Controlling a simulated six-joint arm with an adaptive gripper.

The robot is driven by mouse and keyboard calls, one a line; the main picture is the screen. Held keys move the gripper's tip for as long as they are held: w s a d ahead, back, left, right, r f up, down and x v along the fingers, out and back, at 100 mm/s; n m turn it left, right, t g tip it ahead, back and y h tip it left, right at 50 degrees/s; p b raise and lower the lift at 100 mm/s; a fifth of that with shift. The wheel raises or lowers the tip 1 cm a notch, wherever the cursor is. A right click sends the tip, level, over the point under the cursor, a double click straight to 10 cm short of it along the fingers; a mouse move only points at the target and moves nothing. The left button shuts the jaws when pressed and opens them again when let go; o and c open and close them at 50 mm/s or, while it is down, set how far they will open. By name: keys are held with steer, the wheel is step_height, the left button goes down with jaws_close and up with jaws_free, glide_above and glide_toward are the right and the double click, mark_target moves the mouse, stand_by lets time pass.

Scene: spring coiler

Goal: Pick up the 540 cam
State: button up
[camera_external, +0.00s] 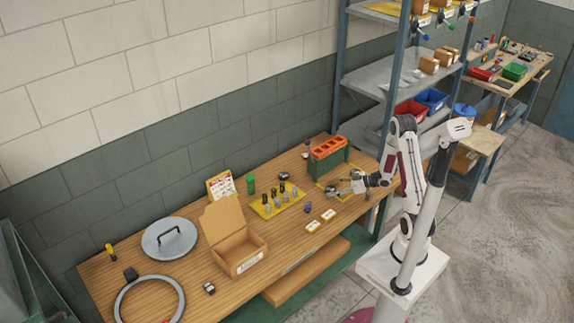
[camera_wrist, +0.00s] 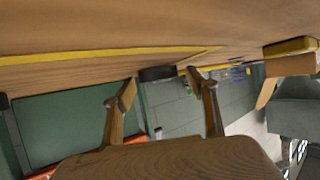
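My gripper (camera_external: 338,189) is low over the right end of the wooden bench, at the yellow outlined square (camera_external: 322,192). In the wrist view its two fingers (camera_wrist: 163,83) are spread apart. A small dark, flat round piece (camera_wrist: 157,73) shows between the fingertips, on or close to the bench, with gaps at its sides. No marking is readable, so I cannot tell whether it is the 540 cam. A yellow tray (camera_external: 264,212) with several small dark and metallic parts lies left of my gripper.
A green bin with an orange top (camera_external: 328,150) stands just behind my gripper. Two small labelled cards (camera_external: 328,214) and a purple piece (camera_external: 308,208) lie in front of the tray. An open cardboard box (camera_external: 237,250) and a grey lid (camera_external: 170,240) are further left.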

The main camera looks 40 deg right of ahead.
mark_target(335, 189)
steer(key=c, duration=1.1)
steer(key=shift+c, duration=0.2)
steer(key=shift+r, duration=0.25)
step_height(335, 189, up, 10)
steer(key=shift+f, duration=0.2)
